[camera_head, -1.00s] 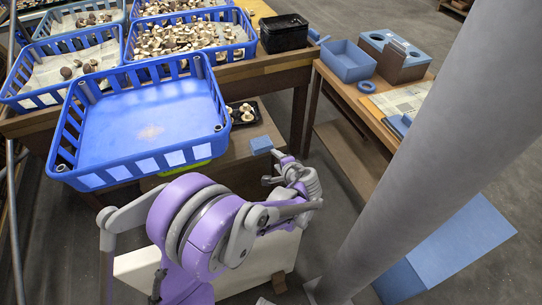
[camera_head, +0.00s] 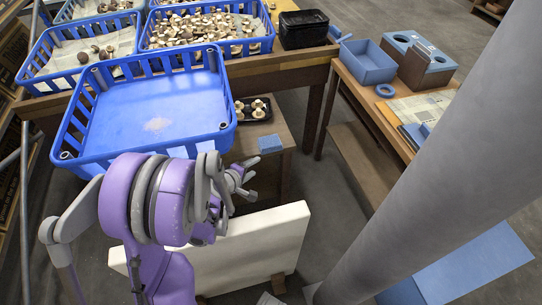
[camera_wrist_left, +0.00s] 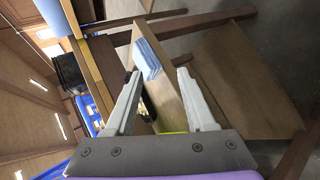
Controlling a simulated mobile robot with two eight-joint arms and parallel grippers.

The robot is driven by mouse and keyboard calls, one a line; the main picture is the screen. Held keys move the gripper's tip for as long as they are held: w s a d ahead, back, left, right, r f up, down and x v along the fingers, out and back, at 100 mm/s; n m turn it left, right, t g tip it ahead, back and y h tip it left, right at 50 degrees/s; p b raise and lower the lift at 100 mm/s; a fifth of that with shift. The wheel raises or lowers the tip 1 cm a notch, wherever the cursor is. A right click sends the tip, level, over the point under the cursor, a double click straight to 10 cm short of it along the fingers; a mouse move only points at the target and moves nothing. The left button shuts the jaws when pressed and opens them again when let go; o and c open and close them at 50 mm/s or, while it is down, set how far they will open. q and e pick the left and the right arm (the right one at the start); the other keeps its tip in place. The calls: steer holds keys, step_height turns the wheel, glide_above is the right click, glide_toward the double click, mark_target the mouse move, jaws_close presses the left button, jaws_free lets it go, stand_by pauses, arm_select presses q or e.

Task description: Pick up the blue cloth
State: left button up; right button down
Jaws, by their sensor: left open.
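The blue cloth (camera_head: 270,144) is a small folded block on the corner of a low wooden table (camera_head: 270,172). In the left wrist view the cloth (camera_wrist_left: 148,60) lies just beyond the fingertips and looks layered. My left gripper (camera_head: 248,180) is open and empty. In the head view it is left of and in front of the cloth, apart from it. In the left wrist view its two fingers (camera_wrist_left: 158,76) are spread, with the cloth between and ahead of their tips. My right gripper is not in view.
A black tray of mushrooms (camera_head: 254,109) sits behind the cloth. A large empty blue crate (camera_head: 70,130) stands to the left, close to my arm. A white panel (camera_head: 270,240) stands in front of the low table. A side table (camera_head: 340,115) is on the right, with floor between.

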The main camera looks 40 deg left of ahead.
arm_select(q)
steer(key=b, duration=0.4)
glide_toward(270, 150)
steer(key=w+f, duration=0.3)
steer(key=f, duration=0.2)
steer(key=shift+w+n, duration=0.25)
steer(key=shift+n, duration=0.05)
steer(key=shift+a, duration=0.1)
jaws_close()
stand_by(0.9)
steer(key=shift+p, duration=0.3)
step_height(270, 150, up, 3)
steer(key=shift+f+p, duration=0.15)
steer(key=shift+p, duration=0.7)
steer(key=shift+f, duration=0.1)
